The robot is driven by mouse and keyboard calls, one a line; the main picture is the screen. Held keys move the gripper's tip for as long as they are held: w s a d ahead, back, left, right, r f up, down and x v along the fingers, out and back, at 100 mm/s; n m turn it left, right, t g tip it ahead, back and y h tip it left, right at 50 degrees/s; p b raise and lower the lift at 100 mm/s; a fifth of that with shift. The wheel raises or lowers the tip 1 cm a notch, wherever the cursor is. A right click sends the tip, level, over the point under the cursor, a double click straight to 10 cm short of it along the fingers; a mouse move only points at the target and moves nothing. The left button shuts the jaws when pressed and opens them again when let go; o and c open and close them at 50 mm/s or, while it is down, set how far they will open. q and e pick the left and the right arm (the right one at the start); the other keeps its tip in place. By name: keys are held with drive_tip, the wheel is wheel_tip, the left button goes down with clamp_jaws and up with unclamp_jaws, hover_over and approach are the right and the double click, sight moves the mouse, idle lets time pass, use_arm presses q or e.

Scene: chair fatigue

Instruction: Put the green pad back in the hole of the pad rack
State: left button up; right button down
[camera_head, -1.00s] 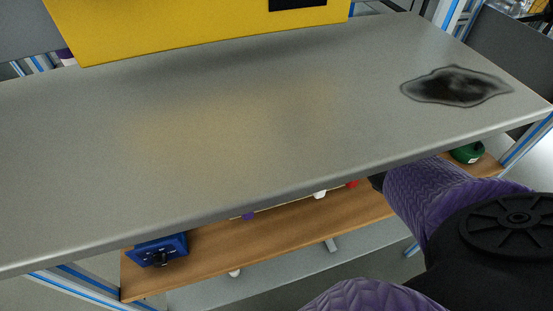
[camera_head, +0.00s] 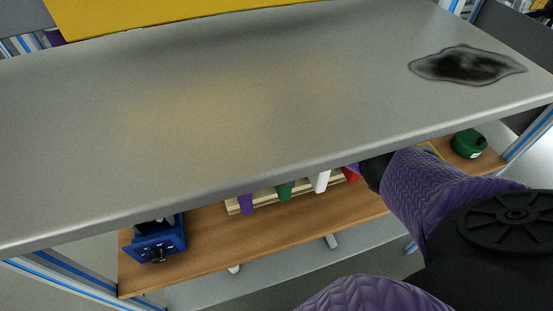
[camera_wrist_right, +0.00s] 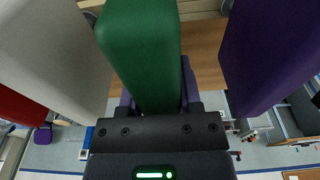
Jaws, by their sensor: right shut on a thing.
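The green pad (camera_wrist_right: 140,45) fills the middle of the right wrist view, and my right gripper (camera_wrist_right: 157,98) is shut on it. In the head view the green pad (camera_head: 284,192) shows below the table edge, between a purple pad (camera_head: 246,204) and a white pad (camera_head: 322,182). The light wooden pad rack (camera_head: 264,202) stands on the lower shelf, its top hidden by the table. I cannot tell whether the green pad sits in its hole. My right gripper is hidden in the head view. My left gripper is not in view.
A red pad (camera_head: 350,174) is beside the white one. The grey table (camera_head: 200,130) overhangs the wooden shelf (camera_head: 220,245). A blue box (camera_head: 158,240) stands at the shelf's left end, a green round container (camera_head: 468,143) at its right. The table top is clear except for a dark stain (camera_head: 468,66).

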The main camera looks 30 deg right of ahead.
drive_tip(key=shift+f+b, duration=0.4)
drive_tip(key=shift+f, duration=0.25)
drive_tip(key=shift+c, duration=1)
unclamp_jaws()
drive_tip(key=r+p, duration=0.1)
drive_tip(key=r, duration=0.2)
drive_tip(key=r+p, duration=0.1)
drive_tip(key=r, duration=0.2)
drive_tip(key=s+r, duration=0.1)
drive_tip(key=r, duration=0.3)
drive_tip(key=shift+s+a+p, duration=0.1)
drive_tip(key=shift+a+p, duration=0.05)
drive_tip(key=shift+p, duration=0.25)
